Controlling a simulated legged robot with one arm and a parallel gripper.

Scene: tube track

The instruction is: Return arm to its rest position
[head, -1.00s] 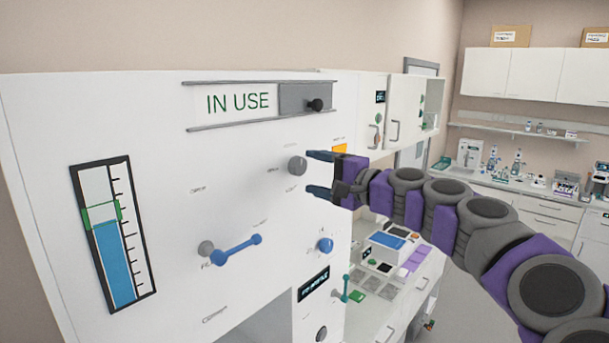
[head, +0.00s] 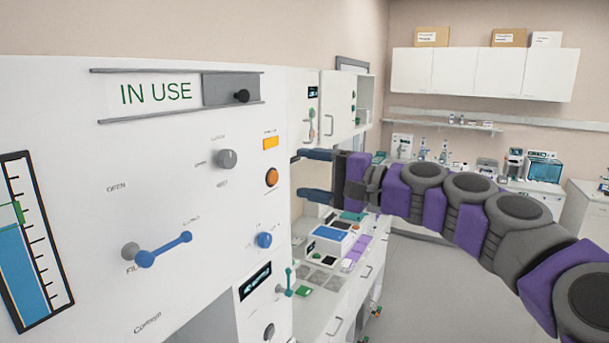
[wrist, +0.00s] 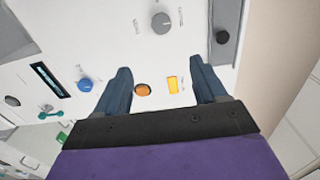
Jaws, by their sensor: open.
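My gripper (head: 318,174) is at the end of my outstretched purple and grey arm, in front of the white panel (head: 90,230) and to the right of its grey knob (head: 227,159). The two dark blue fingers are apart with nothing between them. In the wrist view my gripper (wrist: 160,88) points at the panel, and the orange button (wrist: 142,90) and the yellow label (wrist: 172,85) show beyond the gap between the fingers. The orange button also shows in the head view (head: 272,177), left of the fingertips. The fingers appear clear of the panel.
The panel carries a blue lever (head: 165,249), a blue knob (head: 264,240), a level gauge (head: 32,240) and an IN USE slide with a black knob (head: 242,96). A counter with equipment (head: 330,245) stands below my arm. Open floor (head: 420,290) lies to the right.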

